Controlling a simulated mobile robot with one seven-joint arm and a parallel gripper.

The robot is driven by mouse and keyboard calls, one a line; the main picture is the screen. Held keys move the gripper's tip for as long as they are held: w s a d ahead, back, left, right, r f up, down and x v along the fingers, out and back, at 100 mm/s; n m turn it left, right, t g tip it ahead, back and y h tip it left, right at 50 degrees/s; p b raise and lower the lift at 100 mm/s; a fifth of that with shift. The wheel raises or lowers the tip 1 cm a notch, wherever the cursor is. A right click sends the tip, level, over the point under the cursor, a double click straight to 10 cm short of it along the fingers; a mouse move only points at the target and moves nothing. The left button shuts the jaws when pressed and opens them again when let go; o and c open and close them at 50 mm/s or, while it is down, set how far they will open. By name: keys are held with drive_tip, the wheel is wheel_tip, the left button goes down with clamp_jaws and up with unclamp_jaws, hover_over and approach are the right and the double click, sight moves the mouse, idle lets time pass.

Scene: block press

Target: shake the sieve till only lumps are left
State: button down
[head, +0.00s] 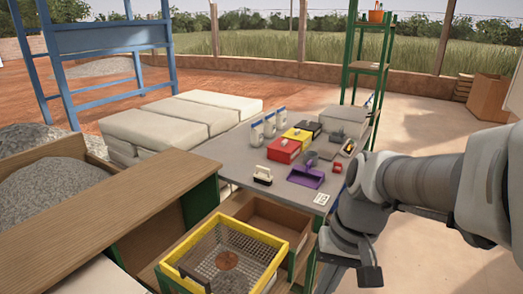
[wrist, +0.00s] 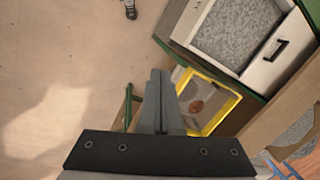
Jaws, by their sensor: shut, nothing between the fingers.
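The sieve (head: 262,236) is a square yellow frame with a wire mesh floor, at the bottom centre of the head view. In the head view my arm is right of the sieve.
A grey table (head: 236,160) behind the sieve holds a red box (head: 284,150), a purple dustpan (head: 305,176), a brush (head: 263,175) and several bottles. A wooden bench (head: 110,205) stands left, with grey gravel (head: 50,195) beyond it. Open floor lies right.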

drive_tip(key=w+a+f+m+t+y+b, duration=0.2)
drive_tip(key=w+f+m+t+y+b, duration=0.35)
drive_tip(key=f, duration=0.95)
drive_tip(key=w+a+f+m+t+y+b, duration=0.3)
drive_tip(key=f+m+y+b, duration=0.55)
drive_tip(key=f, duration=0.65)
drive_tip(key=w+a+f+m+t+y+b, duration=0.1)
drive_tip(key=w+f+m+t+y+b, duration=0.55)
drive_tip(key=f, duration=0.85)
drive_tip(key=a+r, duration=0.2)
drive_tip(key=a+r+m+p, duration=0.1)
drive_tip(key=r, duration=0.1)
drive_tip(key=a+r+m, duration=0.1)
drive_tip(key=a+r, duration=0.1)
drive_tip(key=shift+w+a+r+g+y+p, duration=0.2)
drive_tip(key=shift+w+a+g+y+p, duration=0.05)
drive_tip(key=shift+w+a+g+p, duration=0.1)
drive_tip(key=r, duration=0.4)
drive_tip(key=shift+w+a+r, duration=0.15)
drive_tip(key=shift+a+r, duration=0.1)
drive_tip(key=shift+r+m, duration=0.1)
drive_tip(key=shift+m, duration=0.15)
